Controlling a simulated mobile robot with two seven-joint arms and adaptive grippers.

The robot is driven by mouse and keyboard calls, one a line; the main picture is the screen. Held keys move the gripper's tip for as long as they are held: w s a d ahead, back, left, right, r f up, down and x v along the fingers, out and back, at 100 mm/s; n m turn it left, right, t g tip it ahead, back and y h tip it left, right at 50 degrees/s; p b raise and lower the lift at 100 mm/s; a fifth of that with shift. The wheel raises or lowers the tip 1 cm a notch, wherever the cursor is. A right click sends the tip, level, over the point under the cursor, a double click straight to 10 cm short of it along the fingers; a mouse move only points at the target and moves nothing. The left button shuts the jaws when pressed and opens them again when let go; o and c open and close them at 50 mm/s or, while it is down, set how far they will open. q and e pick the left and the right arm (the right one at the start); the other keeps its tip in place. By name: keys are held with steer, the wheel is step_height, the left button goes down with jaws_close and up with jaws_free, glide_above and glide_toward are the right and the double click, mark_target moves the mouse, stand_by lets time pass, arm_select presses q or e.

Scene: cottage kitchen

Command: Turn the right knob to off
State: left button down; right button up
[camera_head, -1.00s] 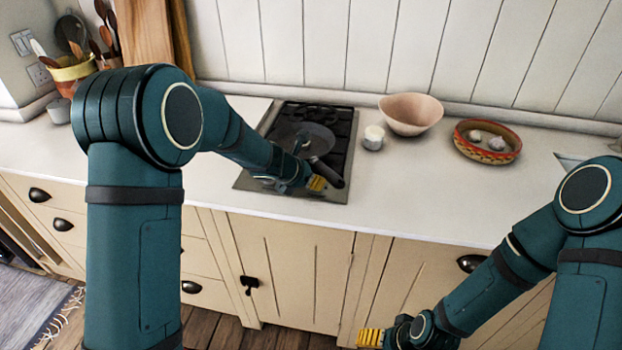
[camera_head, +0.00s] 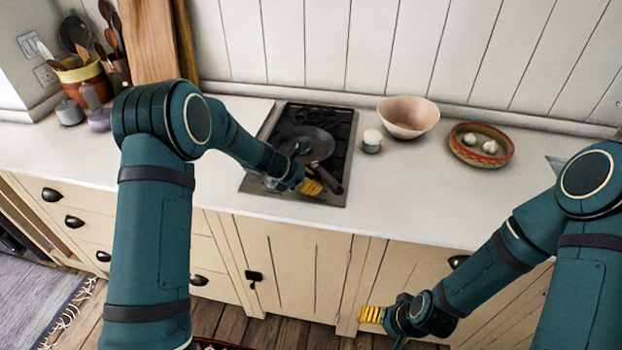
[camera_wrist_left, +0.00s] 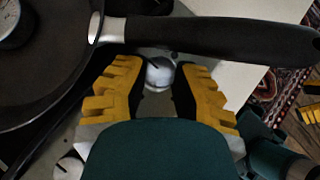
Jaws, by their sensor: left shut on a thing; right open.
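The right knob (camera_wrist_left: 160,73) is a pale round knob at the front of the hob. In the left wrist view it sits between the yellow fingers of my left gripper (camera_wrist_left: 157,66), which is shut on it. In the head view my left gripper (camera_head: 311,186) is at the hob's (camera_head: 328,197) front right, and the knob is hidden there. Another knob (camera_wrist_left: 68,166) shows at the lower left of the wrist view. My right gripper (camera_head: 371,314) is open and empty, low in front of the cabinets. Its finger gap is hard to see.
A dark frying pan (camera_head: 318,143) sits on the hob. Its black handle (camera_wrist_left: 220,38) runs close beside my left fingers. The front right counter is clear.

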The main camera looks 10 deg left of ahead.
arm_select(q)
steer(key=shift+s+f, duration=0.15)
steer(key=shift+f, duration=0.1)
steer(key=c, duration=0.6)
jaws_free()
steer(key=shift+r, duration=0.1)
steer(key=shift+a+r, duration=0.1)
steer(key=shift+r, duration=0.1)
steer(key=v, duration=1.1)
steer(key=shift+a+r, duration=0.2)
